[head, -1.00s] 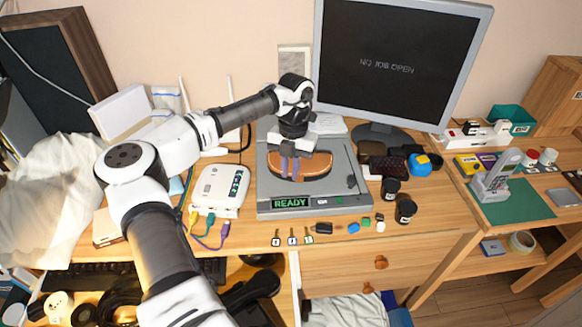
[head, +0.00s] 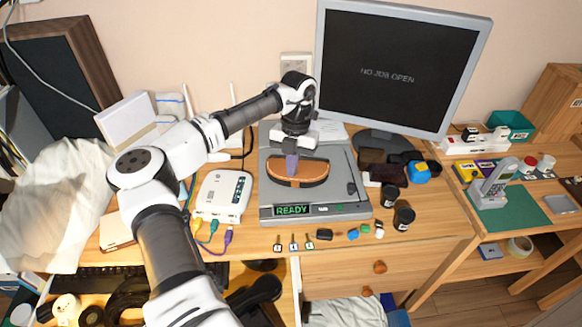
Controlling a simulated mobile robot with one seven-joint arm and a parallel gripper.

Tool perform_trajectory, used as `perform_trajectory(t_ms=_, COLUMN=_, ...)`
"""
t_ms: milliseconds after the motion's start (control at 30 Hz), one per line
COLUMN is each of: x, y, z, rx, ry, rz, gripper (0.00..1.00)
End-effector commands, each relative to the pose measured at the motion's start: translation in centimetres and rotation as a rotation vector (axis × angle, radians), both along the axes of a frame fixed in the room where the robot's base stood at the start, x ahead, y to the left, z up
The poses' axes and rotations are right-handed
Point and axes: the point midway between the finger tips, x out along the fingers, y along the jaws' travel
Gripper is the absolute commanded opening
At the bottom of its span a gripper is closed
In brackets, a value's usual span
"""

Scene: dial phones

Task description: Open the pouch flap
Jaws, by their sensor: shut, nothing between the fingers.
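The pouch (head: 312,176) is a half-round case, tan brown on its front with a dark rim. It lies on a grey flat device (head: 342,207) whose front display reads READY. My gripper (head: 291,172) points down over the left-middle of the pouch, its purple fingers together with nothing visible between them. The fingertips are at or just above the pouch's tan surface; I cannot tell whether they touch. The fingers hide a strip of the pouch. The flap looks closed, though its edge is hard to make out.
A monitor (head: 405,65) stands behind the device. A white router (head: 222,195) with cables is at its left. Dark jars (head: 404,217), a dark wallet-like item (head: 384,174) and small coloured pieces (head: 353,234) lie right and in front.

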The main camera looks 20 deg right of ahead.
Motion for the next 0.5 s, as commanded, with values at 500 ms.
perform_trajectory(t_ms=500, x=0.7, y=-0.6, z=1.7, rx=-0.001, ry=-0.001, rz=0.000, gripper=0.00)
